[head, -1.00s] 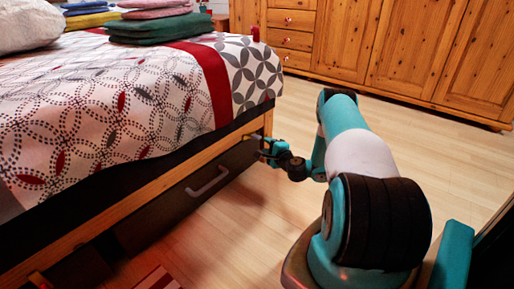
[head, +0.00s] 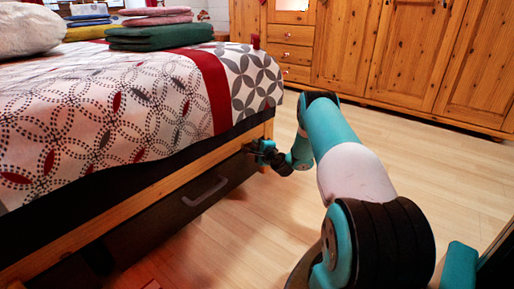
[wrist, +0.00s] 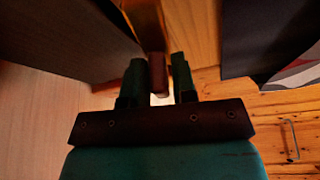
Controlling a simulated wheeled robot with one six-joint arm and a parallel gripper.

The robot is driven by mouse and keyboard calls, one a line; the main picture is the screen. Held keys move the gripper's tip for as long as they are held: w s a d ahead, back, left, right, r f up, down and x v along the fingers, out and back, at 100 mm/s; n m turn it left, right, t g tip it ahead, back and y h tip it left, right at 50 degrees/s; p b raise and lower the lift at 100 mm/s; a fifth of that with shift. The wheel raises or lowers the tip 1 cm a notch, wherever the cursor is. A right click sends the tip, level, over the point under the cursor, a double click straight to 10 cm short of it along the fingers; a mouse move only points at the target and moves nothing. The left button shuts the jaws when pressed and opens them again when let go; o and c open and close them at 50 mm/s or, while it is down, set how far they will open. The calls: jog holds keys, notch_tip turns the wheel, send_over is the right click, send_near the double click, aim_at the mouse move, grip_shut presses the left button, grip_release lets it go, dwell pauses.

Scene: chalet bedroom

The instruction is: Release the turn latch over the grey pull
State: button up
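The grey pull (head: 205,190) is a pale bar handle on the dark drawer (head: 170,212) under the bed's wooden side rail. My gripper (head: 262,152) is at the rail's far end, by the bed corner, above and to the right of the pull. In the wrist view a small reddish-brown piece, which looks like the turn latch (wrist: 158,74), stands between my two fingers (wrist: 158,82). The fingers are apart, with a thin gap showing on the right side of the piece. In the head view my gripper hides the latch.
The bed (head: 120,110) with its patterned cover fills the left. Wooden cupboards (head: 400,60) line the back wall. Light floorboards (head: 245,235) lie open between the drawer and my arm. Folded blankets (head: 155,36) rest on the bed.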

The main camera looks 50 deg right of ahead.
jog(key=shift+c, duration=0.9)
jog(key=shift+r+n+t+h, duration=0.15)
jog(key=shift+r+n+t, duration=0.15)
jog(key=shift+n, duration=0.4)
jog(key=shift+r+n+t+h, duration=0.15)
jog(key=shift+r+n+t, duration=0.15)
jog(key=shift+n, duration=0.4)
jog(key=o, duration=0.7)
jog(key=shift+o, duration=0.2)
jog(key=p+v, duration=1.7)
jog(key=p, duration=0.8)
jog(key=shift+s, duration=0.2)
